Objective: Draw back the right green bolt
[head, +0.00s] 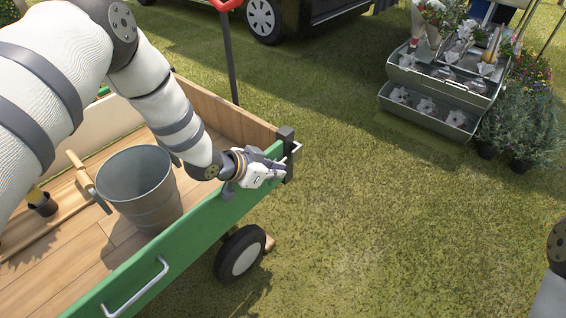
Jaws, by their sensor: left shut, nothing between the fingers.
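A wooden cart with a green side panel (190,240) stands at the left. At the panel's right end is a dark corner bracket (286,135) with a light metal bolt part (296,149). My left gripper (281,173) is at this corner, its fingers shut and empty. The fingertips are beside the bracket, just below the metal part. I cannot tell whether they touch it. The gripper hides part of the panel's top edge and any bolt parts behind it. My right arm shows only at the right edge, and its gripper is out of view.
A grey bucket (140,190) and a wooden-handled tool (78,167) are in the cart, under my left arm. The panel has a metal handle (137,290). A cart wheel (240,254) is below. A flower stand (432,108) is at the upper right. Open grass lies between.

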